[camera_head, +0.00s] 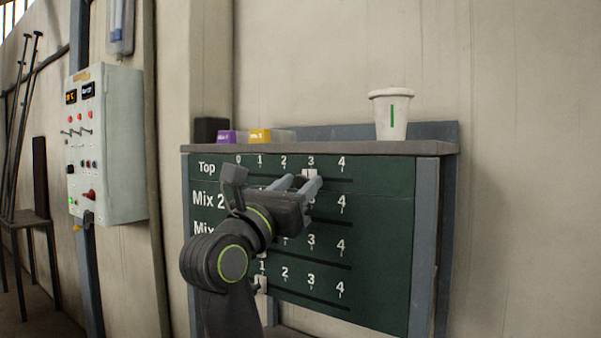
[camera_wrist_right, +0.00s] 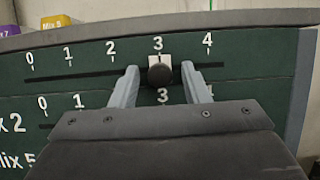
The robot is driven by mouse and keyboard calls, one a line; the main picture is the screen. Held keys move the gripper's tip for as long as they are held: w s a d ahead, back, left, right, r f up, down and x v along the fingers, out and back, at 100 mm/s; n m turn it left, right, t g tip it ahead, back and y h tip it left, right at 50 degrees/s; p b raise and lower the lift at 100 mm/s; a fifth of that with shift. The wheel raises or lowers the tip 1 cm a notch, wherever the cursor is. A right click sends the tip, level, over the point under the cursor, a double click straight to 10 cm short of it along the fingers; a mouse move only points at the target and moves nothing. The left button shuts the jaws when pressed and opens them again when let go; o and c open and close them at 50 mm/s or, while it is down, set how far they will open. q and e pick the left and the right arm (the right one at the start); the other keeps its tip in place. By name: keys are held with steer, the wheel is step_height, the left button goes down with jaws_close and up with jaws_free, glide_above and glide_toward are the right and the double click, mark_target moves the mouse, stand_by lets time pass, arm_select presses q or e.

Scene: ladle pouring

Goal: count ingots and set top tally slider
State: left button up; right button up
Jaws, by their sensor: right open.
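The green tally board (camera_head: 380,260) has several numbered rows, with Top uppermost. The top slider, a white block (camera_head: 310,173) with a dark round knob, sits at 3 on the Top row; its knob (camera_wrist_right: 160,73) shows clearly in the right wrist view. My right gripper (camera_head: 302,183) is at the Top row. In the right wrist view its open fingers (camera_wrist_right: 167,77) stand on either side of the knob, with a gap on each side. Another white slider (camera_head: 261,285) is near 1 on the lowest row. My arm hides parts of the middle rows. No ingots can be made out.
A shelf (camera_head: 420,148) above the board holds a white cup (camera_head: 392,117) with a green mark, a purple block (camera_head: 227,137) and a yellow block (camera_head: 260,136). A control box (camera_head: 120,150) hangs on the left. The wall right of the board is clear.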

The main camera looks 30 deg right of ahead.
steer(key=shift+w+d+r, duration=0.2)
steer(key=shift+d+r, duration=0.05)
steer(key=shift+d, duration=0.3)
steer(key=shift+c, duration=0.3)
jaws_close()
